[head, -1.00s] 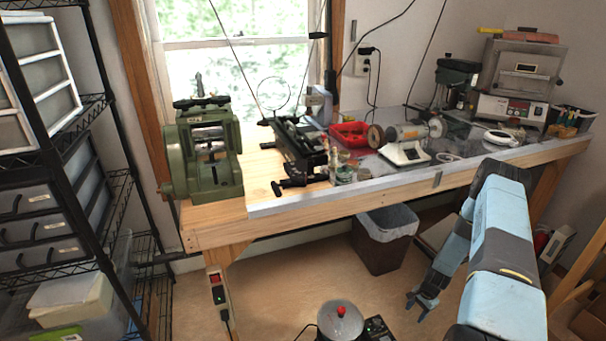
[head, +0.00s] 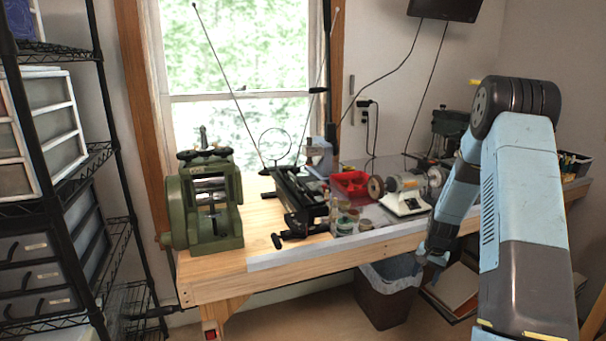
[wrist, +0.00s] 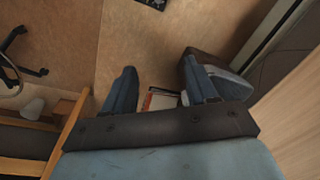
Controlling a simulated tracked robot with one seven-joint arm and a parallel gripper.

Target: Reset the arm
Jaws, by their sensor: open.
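My gripper (head: 432,258) hangs at the end of my blue and dark grey arm, in front of the workbench's front edge, just right of and above the waste bin in the head view. In the wrist view, my gripper (wrist: 160,70) shows two blue fingers spread apart with nothing between them. Bare wooden floor lies past the fingertips. The arm's raised elbow and forearm fill the right part of the head view and hide part of the bench.
The wooden workbench (head: 225,284) carries a green rolling mill (head: 210,205), a red tray (head: 349,184) and several tools. A lined waste bin (head: 388,300) stands below; papers (head: 452,290) lie beside it. A black wire shelf (head: 96,155) stands left.

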